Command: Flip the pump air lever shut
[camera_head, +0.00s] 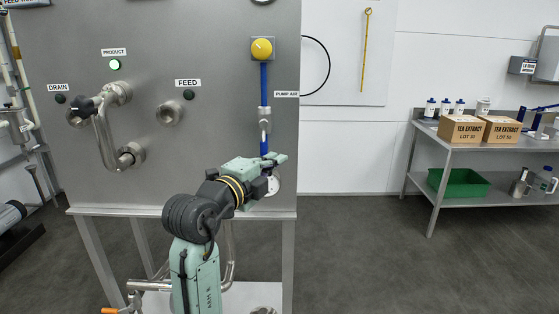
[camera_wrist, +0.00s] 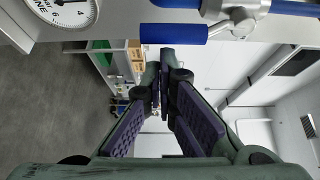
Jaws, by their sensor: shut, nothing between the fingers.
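The pump air lever is a blue sleeved handle on a metal valve (camera_head: 265,122), below the PUMP AIR label on the steel panel. In the wrist view the blue handle (camera_wrist: 173,33) extends left from the valve body (camera_wrist: 236,12) and lies alongside the blue air pipe (camera_wrist: 296,8). My gripper (camera_head: 281,159) is in front of the panel, at the lower end of the blue line. In the wrist view my gripper (camera_wrist: 166,62) is shut and empty, with its fingertips close to the handle. I cannot tell whether they touch it. My gripper partly hides the area below the valve in the head view.
A round gauge (camera_wrist: 65,10) sits beyond the handle's free end. A yellow button (camera_head: 262,48) is above the valve. The DRAIN, PRODUCT and FEED fittings are left on the panel. A bench (camera_head: 432,134) with boxes stands at right, with clear floor between.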

